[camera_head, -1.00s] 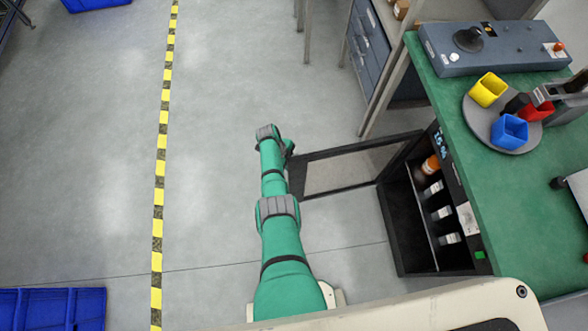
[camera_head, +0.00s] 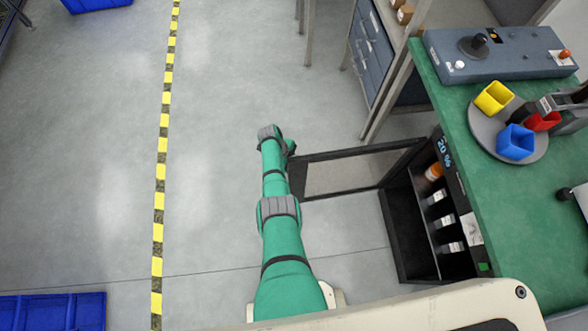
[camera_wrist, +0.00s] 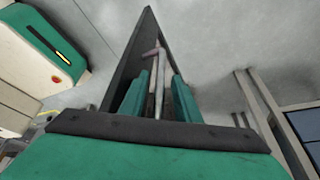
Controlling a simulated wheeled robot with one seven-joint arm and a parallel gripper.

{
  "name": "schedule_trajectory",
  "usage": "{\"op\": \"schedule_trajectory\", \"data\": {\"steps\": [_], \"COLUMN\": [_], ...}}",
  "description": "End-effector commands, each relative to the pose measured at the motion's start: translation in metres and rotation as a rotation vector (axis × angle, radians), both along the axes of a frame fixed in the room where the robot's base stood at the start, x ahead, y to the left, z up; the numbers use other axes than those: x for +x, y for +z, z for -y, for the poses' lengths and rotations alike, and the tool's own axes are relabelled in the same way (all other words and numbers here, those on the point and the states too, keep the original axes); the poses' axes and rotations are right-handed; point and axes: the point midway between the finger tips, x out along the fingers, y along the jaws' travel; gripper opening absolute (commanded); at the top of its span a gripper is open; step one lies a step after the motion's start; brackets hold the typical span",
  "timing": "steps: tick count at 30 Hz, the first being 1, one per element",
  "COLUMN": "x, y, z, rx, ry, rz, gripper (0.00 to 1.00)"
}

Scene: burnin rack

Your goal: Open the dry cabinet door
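The dry cabinet (camera_head: 402,230) is the black box under the green bench at the right. Its framed door with a clear pane (camera_head: 345,173) stands wide open, swung out to the left. Labelled bottles show inside. My green arm reaches forward to the door's free edge, and its end is hidden from the head view there. In the wrist view my gripper (camera_wrist: 162,88) has its two green fingers apart, with the thin pale door handle (camera_wrist: 158,85) between them. A gap shows on the handle's right side. The dark door frame (camera_wrist: 125,68) rises behind the fingers.
The green bench (camera_head: 545,200) carries a grey control box (camera_head: 500,48) and a round tray with coloured cups. A shelf unit with drawers (camera_head: 370,45) stands behind the door. Open floor with a yellow-black line (camera_head: 159,170) lies to the left; a blue crate (camera_head: 55,310) is at lower left.

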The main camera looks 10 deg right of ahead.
Motion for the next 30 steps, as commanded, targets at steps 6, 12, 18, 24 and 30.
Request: {"op": "schedule_trajectory", "data": {"steps": [6, 12, 18, 24, 30], "x": [0.002, 0.007, 0.014, 0.02, 0.022], "y": [0.004, 0.023, 0.056, 0.086, 0.099], "z": [-0.002, -0.008, -0.022, -0.033, -0.038], "rx": [0.001, 0.0, 0.0, 0.001, 0.001], "ry": [0.001, 0.001, 0.003, 0.005, 0.004], "rz": [0.003, 0.005, 0.005, 0.002, 0.001], "gripper": [0.3, 0.3, 0.3, 0.3, 0.3]}}
